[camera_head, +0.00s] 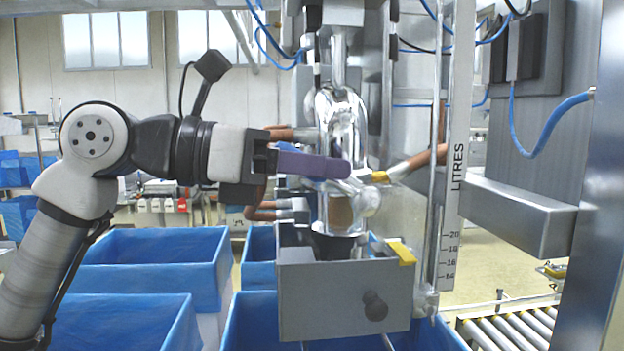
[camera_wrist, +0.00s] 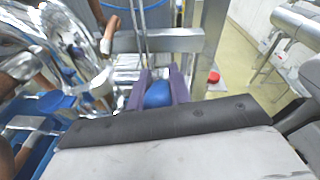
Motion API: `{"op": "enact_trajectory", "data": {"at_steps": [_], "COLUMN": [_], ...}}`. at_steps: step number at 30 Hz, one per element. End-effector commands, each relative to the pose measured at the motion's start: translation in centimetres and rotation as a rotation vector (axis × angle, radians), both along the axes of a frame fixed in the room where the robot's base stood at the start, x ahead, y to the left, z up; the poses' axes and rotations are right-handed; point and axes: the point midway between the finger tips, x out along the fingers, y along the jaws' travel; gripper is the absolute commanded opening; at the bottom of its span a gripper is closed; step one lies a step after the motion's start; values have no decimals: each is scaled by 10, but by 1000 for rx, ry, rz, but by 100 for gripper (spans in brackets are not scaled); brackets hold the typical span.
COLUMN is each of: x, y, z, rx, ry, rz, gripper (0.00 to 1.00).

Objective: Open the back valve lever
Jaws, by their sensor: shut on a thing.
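My gripper (camera_head: 345,168) reaches in from the left with its purple fingers level, their tips at the shiny metal valve body (camera_head: 342,115). In the wrist view the two purple fingers (camera_wrist: 159,87) stand a little apart, with a rounded blue thing (camera_wrist: 157,95) between them. I cannot tell whether this blue thing is the back valve lever; the fingers hide that spot in the head view. A copper-coloured handle (camera_head: 425,160) with a yellow part (camera_head: 380,176) sticks out to the right of the valve. In the wrist view a copper-coloured handle (camera_wrist: 109,35) shows left of the fingers.
A grey box (camera_head: 345,300) with a dark knob hangs below the valve. A clear gauge marked LITRES (camera_head: 452,200) stands to the right. Blue bins (camera_head: 150,262) stand below and left. A steel cabinet (camera_head: 520,215) and a roller conveyor (camera_head: 510,325) are at the right.

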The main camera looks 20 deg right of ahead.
Motion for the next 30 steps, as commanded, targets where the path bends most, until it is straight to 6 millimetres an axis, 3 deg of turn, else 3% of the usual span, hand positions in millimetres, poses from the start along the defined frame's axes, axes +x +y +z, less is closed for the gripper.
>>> {"op": "enact_trajectory", "data": {"at_steps": [12,30], "x": [-5,-10], "y": [-20,-46], "z": [20,28], "rx": [392,828], "ry": [-83,-170], "rz": [1,-3], "gripper": [0,0]}}
